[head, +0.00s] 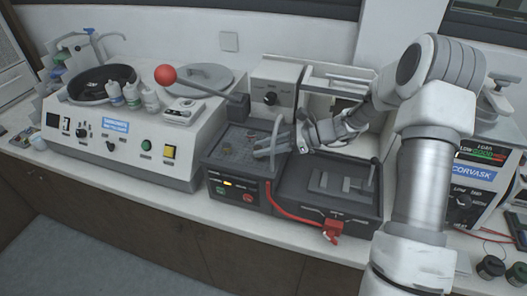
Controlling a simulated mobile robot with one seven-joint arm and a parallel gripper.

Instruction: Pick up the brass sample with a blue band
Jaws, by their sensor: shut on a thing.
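My gripper (262,148) is low over the right part of the dark press tray (219,163), with its fingers pointing left. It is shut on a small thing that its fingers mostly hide. At this size I cannot make out a brass colour or a blue band on it. A few small pieces lie on the tray to the left of the fingers, including a reddish one (227,150). They are too small to tell their bands.
A lever with a red ball (165,75) reaches over the left side of the press. A polishing machine (120,130) with bottles stands to the left.

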